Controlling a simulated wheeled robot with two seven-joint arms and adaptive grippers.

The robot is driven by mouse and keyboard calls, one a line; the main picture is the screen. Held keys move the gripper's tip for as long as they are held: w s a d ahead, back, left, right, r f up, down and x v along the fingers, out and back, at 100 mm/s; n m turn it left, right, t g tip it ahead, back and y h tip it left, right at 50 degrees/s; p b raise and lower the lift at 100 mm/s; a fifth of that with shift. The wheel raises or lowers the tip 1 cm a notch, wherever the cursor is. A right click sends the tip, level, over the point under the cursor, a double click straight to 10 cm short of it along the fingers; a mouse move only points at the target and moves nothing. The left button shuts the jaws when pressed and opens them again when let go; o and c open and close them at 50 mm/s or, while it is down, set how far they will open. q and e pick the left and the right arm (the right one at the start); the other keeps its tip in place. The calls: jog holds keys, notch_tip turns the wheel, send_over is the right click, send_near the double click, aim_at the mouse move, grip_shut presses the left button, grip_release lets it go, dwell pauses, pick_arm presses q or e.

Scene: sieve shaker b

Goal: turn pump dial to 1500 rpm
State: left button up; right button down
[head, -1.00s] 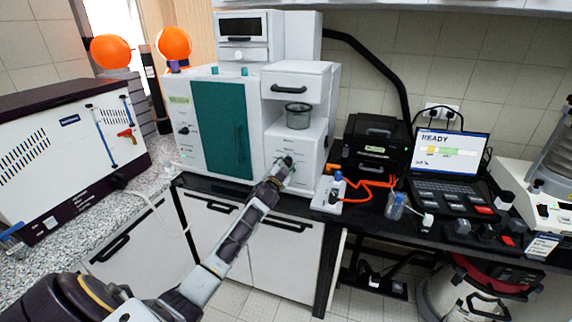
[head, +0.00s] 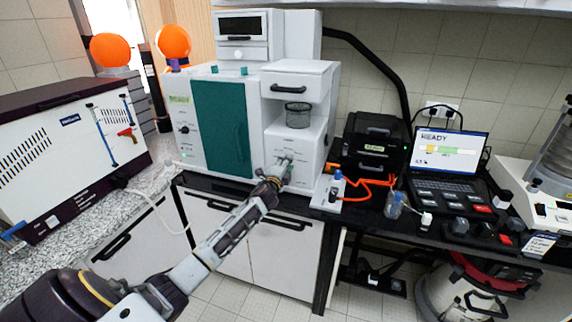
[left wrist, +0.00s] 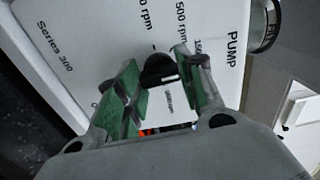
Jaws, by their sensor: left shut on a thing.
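The pump dial (left wrist: 160,70) is a small black knob on a white panel, seen in the left wrist view. Printed labels, including "PUMP", "500 rpm" and part of a 1500 mark, stand around it. My left gripper (left wrist: 157,82) has its green-padded fingers on either side of the dial and is shut on it. In the head view, my left gripper (head: 282,170) is at the lower front of the white machine (head: 310,150), where it hides most of the dial. I cannot tell the dial's exact setting. My right gripper is not in view.
A small white device (head: 327,193) with an orange cable sits right of the machine. The black case (head: 374,146) and laptop (head: 448,160) reading "READY" are farther right. Floor in front is clear.

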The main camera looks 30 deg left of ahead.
pick_arm(q)
jog(key=shift+f+m, duration=0.1)
jog(key=shift+m, duration=0.2)
jog(key=o, duration=1)
jog(key=shift+v, duration=6.05)
jog(key=shift+d, duration=0.1)
jog(key=shift+w+n, duration=0.1)
jog(key=shift+n, duration=0.3)
